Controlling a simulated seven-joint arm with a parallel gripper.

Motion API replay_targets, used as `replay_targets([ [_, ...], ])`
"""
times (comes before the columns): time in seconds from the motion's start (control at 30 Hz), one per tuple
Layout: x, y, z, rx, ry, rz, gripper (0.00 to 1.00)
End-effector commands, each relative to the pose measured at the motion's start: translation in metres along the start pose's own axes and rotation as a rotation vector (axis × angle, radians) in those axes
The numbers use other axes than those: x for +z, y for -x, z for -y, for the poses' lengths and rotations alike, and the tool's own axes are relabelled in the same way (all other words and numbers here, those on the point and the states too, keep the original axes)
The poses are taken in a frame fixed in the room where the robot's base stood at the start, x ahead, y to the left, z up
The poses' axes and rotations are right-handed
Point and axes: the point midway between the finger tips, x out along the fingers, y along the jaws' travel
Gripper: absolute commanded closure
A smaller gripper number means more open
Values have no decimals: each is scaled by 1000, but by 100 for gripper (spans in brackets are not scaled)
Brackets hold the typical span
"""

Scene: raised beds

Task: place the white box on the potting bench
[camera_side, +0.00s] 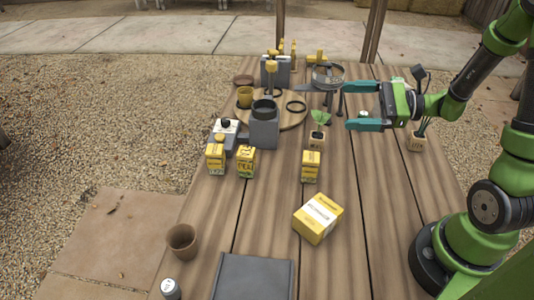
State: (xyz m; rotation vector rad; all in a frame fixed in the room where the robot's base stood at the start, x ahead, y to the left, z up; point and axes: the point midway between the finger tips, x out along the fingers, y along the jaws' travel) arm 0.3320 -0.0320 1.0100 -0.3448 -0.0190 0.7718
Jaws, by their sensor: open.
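My gripper (350,106) is at the upper right, with its two teal fingers apart and pointing left above the wooden potting bench (340,265). A small pale patch shows between the fingers; I cannot tell what it is. No plain white box is clear to me. A yellow box with a white label (318,218) lies turned at an angle on the bench, nearer the camera than my gripper and apart from it. A small white block with a dark round top (225,127) stands at the left, partly hidden by a yellow carton.
Small yellow cartons (311,167) stand mid-bench. A grey container (264,128) stands by a round wooden board (293,121). Potted seedlings (319,126) and a sieve (327,76) are near my gripper. A brown pot (182,241) and dark grey tray (253,277) are in front.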

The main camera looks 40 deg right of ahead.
Motion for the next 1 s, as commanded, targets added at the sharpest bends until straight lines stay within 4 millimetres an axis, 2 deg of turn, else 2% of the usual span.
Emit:
replay_targets([
  [0.03,22,-12,-30,167,120,-22,0],
  [0.13,41,-16,-82,456,363,-108,0],
  [0.2,46,-9,-108,621,561,-184,0],
  [0.3,50,5,-125,792,881,-309,0],
  [0.37,53,13,-124,852,1076,-384,0],
  [0.5,69,25,-108,882,1472,-530,0],
  [0.6,83,29,-97,857,1659,-597,0],
  [0.73,94,31,-90,832,1771,-637,0],
  [1.0,94,32,-88,831,1782,-643,0],
])
